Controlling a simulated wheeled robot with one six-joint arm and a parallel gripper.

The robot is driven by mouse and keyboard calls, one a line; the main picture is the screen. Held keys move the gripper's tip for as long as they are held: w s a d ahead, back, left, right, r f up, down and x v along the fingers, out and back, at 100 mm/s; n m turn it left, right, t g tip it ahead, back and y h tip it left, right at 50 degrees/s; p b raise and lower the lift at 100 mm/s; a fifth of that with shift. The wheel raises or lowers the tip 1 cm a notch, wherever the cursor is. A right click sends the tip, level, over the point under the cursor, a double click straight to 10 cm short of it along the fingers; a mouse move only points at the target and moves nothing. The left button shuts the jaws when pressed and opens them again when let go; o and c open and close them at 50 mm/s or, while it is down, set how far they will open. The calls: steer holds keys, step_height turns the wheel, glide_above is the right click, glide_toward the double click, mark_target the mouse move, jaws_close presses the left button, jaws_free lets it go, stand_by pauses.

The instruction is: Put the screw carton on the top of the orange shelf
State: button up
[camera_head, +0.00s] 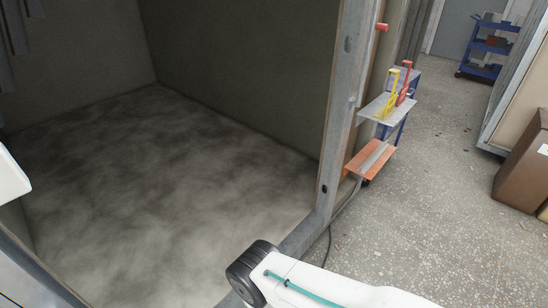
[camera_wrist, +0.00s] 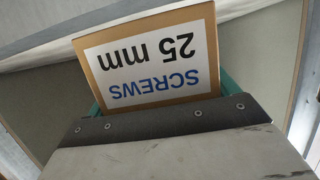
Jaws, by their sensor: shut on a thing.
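The screw carton (camera_wrist: 152,60) is in the wrist view, a brown box with a white label that reads "SCREWS 25 mm" upside down. My gripper (camera_wrist: 160,92) is shut on it, with teal fingers showing at its left and right sides. The carton's far side is hidden. In the head view, an orange shelf (camera_head: 361,163) with a grey strip across it stands low beside the pod's door post. My gripper and the carton are out of the head view, so their distance from the shelf cannot be told.
A grey plate (camera_head: 377,111) above the orange shelf bears a yellow tool (camera_head: 386,98) and a red one. A metal door post (camera_head: 345,110) frames the pod's open floor (camera_head: 150,200). A brown box (camera_head: 522,165) and a blue cart (camera_head: 487,45) stand right. Speckled floor between is clear.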

steer(key=w+d+r+m+t+h, duration=0.1)
steer(key=w+d+r+m+h, duration=0.1)
steer(key=w+d+r, duration=0.45)
steer(key=w+d+r+m+t+h, duration=0.1)
steer(key=w+d+r, duration=0.2)
steer(key=r, duration=0.6)
steer(key=w+d+r+m+t+h, duration=0.1)
steer(key=w+d+r+m+h, duration=0.1)
steer(key=w+d+r, duration=0.45)
steer(key=w+d+r+m+t+h, duration=0.1)
steer(key=w+d+r+m+h, duration=0.1)
steer(key=d+r, duration=0.8)
steer(key=w+d+r+m+h, duration=0.2)
steer(key=d+r+h, duration=0.1)
steer(key=d+r, duration=0.7)
steer(key=shift+w+r+m+t+h, duration=0.15)
steer(key=shift+r+m+t+h, duration=0.2)
steer(key=shift+r, duration=0.4)
